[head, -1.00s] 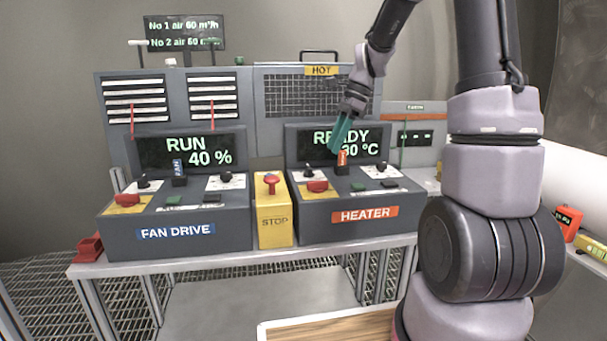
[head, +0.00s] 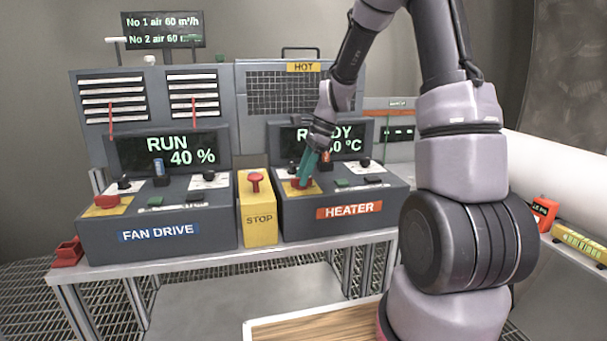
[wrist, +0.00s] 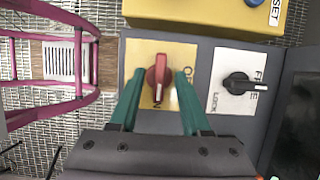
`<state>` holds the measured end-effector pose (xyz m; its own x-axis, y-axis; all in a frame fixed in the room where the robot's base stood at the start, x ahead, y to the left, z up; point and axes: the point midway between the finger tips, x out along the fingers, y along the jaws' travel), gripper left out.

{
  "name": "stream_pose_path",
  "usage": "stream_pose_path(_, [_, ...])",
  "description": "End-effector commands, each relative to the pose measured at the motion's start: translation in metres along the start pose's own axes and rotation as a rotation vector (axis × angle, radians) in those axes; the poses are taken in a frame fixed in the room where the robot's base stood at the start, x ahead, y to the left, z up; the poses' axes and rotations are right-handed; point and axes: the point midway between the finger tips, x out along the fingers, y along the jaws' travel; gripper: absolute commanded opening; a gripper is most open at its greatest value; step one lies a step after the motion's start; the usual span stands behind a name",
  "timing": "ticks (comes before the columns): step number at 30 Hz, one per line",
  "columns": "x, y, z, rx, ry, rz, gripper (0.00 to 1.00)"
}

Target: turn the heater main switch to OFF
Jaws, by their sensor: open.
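The heater panel (head: 290,218) is a dark box with an orange HEATER label, and its screen reads READY behind my arm. Its main switch is a red knob on a yellow plate, largely hidden by my fingers in the head view. In the wrist view the red switch (wrist: 158,76) is upright in the picture, with its yellow plate (wrist: 140,62) around it. My gripper (head: 305,182) reaches down to this switch. In the wrist view my gripper (wrist: 156,88) is open, with one teal finger on each side of the red knob. I cannot tell whether they touch it.
A black knob (wrist: 238,83) on a white plate sits right beside the red switch. The yellow STOP box (head: 257,220) with a red button stands left of the heater panel. The fan drive panel (head: 160,225) is farther left. A wooden-topped tray (head: 330,328) lies in front.

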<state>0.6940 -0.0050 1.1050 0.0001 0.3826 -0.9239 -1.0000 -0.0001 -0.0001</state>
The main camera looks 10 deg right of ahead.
Motion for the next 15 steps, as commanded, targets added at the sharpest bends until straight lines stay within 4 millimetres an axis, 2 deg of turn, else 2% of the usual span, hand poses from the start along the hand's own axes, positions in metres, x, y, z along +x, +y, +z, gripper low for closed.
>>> stream_pose_path(2, [-0.0002, 0.0000, 0.0000, 0.000, 0.000, 0.000, 0.47])
stream_pose_path(6, [-0.0004, 0.0001, 0.0000, 0.000, 0.000, 0.000, 0.00])
stream_pose_path(15, [-0.0005, -0.0001, 0.0000, -0.011, 0.000, 0.005, 0.00])
